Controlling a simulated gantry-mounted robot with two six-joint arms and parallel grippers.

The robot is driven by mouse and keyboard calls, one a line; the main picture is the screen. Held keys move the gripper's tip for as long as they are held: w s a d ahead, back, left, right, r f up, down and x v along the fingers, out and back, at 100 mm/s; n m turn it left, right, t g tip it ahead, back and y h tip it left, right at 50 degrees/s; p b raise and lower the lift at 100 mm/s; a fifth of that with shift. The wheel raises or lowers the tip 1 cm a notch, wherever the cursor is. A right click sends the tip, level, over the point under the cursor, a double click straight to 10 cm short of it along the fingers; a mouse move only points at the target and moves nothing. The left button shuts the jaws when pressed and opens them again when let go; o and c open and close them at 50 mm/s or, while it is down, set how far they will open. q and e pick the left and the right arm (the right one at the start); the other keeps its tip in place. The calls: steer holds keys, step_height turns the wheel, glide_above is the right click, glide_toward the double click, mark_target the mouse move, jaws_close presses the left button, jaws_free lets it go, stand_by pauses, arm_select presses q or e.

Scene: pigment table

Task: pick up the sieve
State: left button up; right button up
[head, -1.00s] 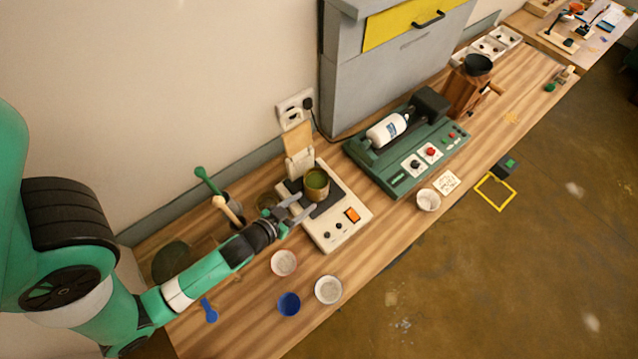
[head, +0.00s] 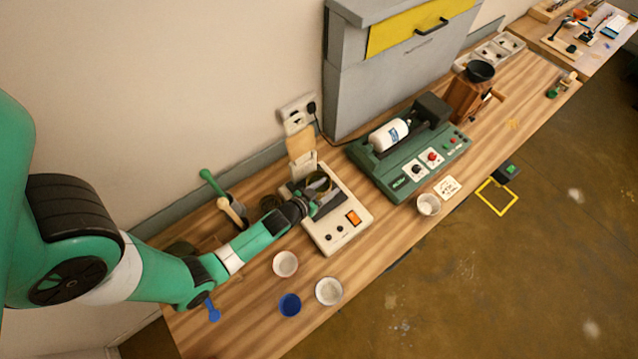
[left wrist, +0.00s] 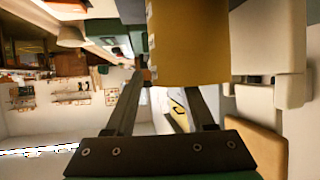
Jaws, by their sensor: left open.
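The sieve, an olive-brass cylinder (head: 321,184), is on the cream machine with black plate and orange switch (head: 350,236). My left gripper (head: 322,193) is right at the sieve and covers much of it in the head view. In the left wrist view the sieve's brass wall (left wrist: 190,45) fills the top middle, and my open left gripper (left wrist: 168,92) has its two fingers reaching toward it. The sieve hides the fingertips there, so I cannot tell whether they touch it. My right gripper is not in view.
A green roller machine with a white bottle (head: 388,135) stands to the right. White bowls (head: 329,291) and a blue cup (head: 290,304) sit in front. A holder with green and wooden handles (head: 232,211) is near the wall, left of my gripper. A wooden grinder (head: 467,98) stands farther right.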

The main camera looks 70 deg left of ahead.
arm_select(q)
steer(key=shift+w+f, duration=0.1)
steer(key=shift+f, duration=0.05)
steer(key=shift+c, duration=0.2)
jaws_close()
steer(key=shift+r+p, duration=0.3)
steer(key=shift+r, duration=0.25)
step_height(320, 180, up, 3)
steer(key=shift+w+d+f+p, duration=0.1)
steer(key=shift+p, duration=0.5)
steer(key=w+d+r+b, duration=0.2)
steer(key=w+d+r, duration=0.4)
steer(key=d+r, duration=0.3)
steer(key=shift+d+r, duration=0.15)
steer(key=shift+d, duration=1.5)
